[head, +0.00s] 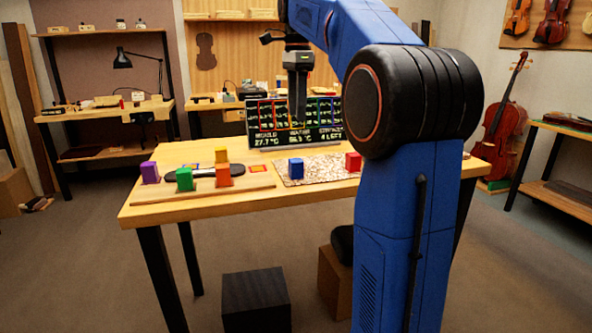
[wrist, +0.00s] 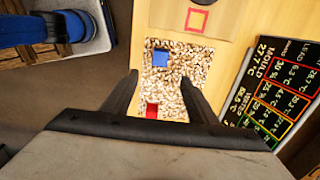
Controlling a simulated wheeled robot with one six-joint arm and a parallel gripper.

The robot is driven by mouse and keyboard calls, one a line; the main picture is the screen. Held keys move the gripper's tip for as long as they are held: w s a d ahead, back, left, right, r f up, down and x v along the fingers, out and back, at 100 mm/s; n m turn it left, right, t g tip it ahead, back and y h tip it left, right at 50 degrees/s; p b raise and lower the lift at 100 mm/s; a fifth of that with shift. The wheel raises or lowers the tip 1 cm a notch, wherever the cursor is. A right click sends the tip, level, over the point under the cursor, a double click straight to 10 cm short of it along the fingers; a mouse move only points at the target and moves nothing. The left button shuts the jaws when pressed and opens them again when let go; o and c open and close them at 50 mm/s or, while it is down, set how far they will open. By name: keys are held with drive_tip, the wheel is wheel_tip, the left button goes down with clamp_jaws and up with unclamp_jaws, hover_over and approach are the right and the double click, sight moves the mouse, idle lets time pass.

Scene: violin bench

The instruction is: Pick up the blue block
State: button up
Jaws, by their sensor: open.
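The blue block (head: 296,168) sits on a speckled mat (head: 318,173) on the wooden table. In the wrist view, the blue block (wrist: 160,58) lies near the far end of the mat (wrist: 190,67), just beyond the fingertips and roughly between their lines. My gripper (head: 298,112) hangs pointing down, well above the table in the head view. In the wrist view my gripper (wrist: 161,77) has its two fingers spread apart with nothing between them.
A red block (head: 353,161) shares the mat, to the right of the blue one. A display screen (head: 262,137) stands at the table's back.

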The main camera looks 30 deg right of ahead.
sight(296, 160)
wheel_tip(296, 160, down, 17)
drive_tip(key=shift+f, duration=0.2)
idle(0.7)
drive_tip(key=c, duration=1.1)
drive_tip(key=shift+r, duration=0.15)
wheel_tip(296, 160, up, 10)
drive_tip(key=shift+f, duration=0.15)
